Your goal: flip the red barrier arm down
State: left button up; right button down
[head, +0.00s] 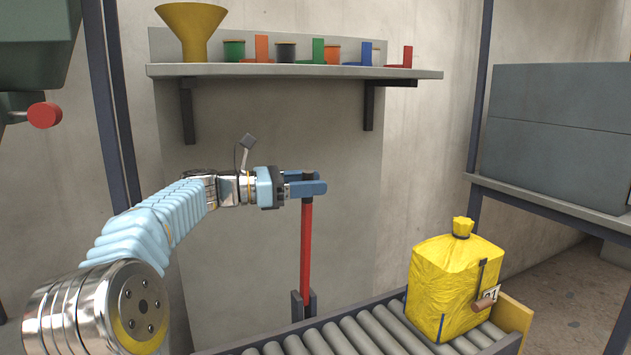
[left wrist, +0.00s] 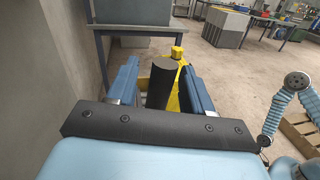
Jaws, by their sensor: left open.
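In the left wrist view, a dark, rounded grip (left wrist: 163,82) at the top of the arm stands between the two open fingers (left wrist: 158,70). I cannot tell whether either finger touches it. My right gripper is not in view.
A yellow bag (head: 450,285) with a tag stands on the roller conveyor (head: 365,335) to the right. A shelf (head: 290,71) with a funnel and several coloured parts is on the wall above. A grey cabinet (head: 560,135) stands on the right.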

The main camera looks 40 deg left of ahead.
pick_arm(q)
jog(key=shift+x, duration=0.8)
grip_shut()
